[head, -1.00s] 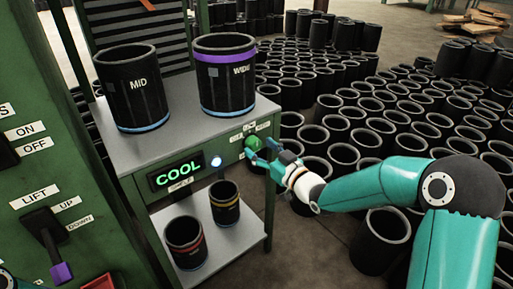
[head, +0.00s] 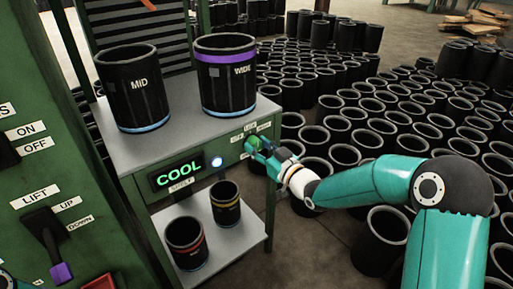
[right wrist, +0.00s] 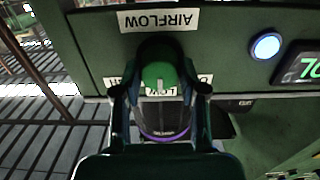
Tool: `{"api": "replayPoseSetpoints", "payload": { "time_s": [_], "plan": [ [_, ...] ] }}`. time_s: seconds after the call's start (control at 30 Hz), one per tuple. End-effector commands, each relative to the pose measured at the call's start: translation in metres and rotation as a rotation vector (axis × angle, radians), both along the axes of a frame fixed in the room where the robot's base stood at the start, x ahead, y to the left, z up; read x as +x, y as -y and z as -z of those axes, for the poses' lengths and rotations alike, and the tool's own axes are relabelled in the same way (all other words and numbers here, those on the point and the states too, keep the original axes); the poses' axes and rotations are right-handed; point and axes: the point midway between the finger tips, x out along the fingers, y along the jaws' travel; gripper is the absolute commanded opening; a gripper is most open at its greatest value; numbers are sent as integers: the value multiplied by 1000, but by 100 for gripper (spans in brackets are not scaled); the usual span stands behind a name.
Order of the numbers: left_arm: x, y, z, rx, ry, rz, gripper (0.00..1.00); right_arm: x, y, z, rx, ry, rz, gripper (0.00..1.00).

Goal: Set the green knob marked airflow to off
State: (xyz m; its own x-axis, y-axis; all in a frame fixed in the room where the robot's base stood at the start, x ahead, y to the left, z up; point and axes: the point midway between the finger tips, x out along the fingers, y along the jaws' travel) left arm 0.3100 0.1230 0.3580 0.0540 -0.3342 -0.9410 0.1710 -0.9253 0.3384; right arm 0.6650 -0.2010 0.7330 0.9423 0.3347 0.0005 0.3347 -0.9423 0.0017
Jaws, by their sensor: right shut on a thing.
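The green airflow knob (right wrist: 160,74) is on the front of the grey-topped bench. It also shows in the head view (head: 253,142), partly covered by my right gripper (head: 260,147). In the right wrist view the two fingers of my right gripper (right wrist: 160,92) are on either side of the knob, shut on it. The picture there is upside down. The knob's white mark points down in it, at the label reading LOW (right wrist: 165,91). The side labels are partly hidden by the fingers. The AIRFLOW label (right wrist: 160,20) is clear. My left gripper is not in view.
A lit COOL display (head: 180,171) and a glowing button (head: 216,162) are left of the knob. Two large sleeves, MID (head: 131,90) and WIDE (head: 227,80), stand on the bench top. Many black sleeves (head: 380,245) crowd the floor to the right.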

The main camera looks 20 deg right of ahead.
Motion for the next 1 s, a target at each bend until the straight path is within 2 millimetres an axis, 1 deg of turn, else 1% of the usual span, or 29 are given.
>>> {"api": "replayPoseSetpoints", "payload": {
  "time_s": [0.03,0.17,0.27,0.47,0.8,1.0],
  "plan": [
    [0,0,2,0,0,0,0,-1,-3,2,-8,2,-8,7],
    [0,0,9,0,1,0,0,-1,-2,3,-35,11,-9,7],
    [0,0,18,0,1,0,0,-2,-2,5,-74,25,-8,7],
    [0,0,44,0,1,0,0,-2,-2,7,-195,70,-8,7],
    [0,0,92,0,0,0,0,-2,-4,9,-469,167,-9,7],
    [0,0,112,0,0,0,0,-2,-5,8,-607,215,-10,7]
  ]
}}
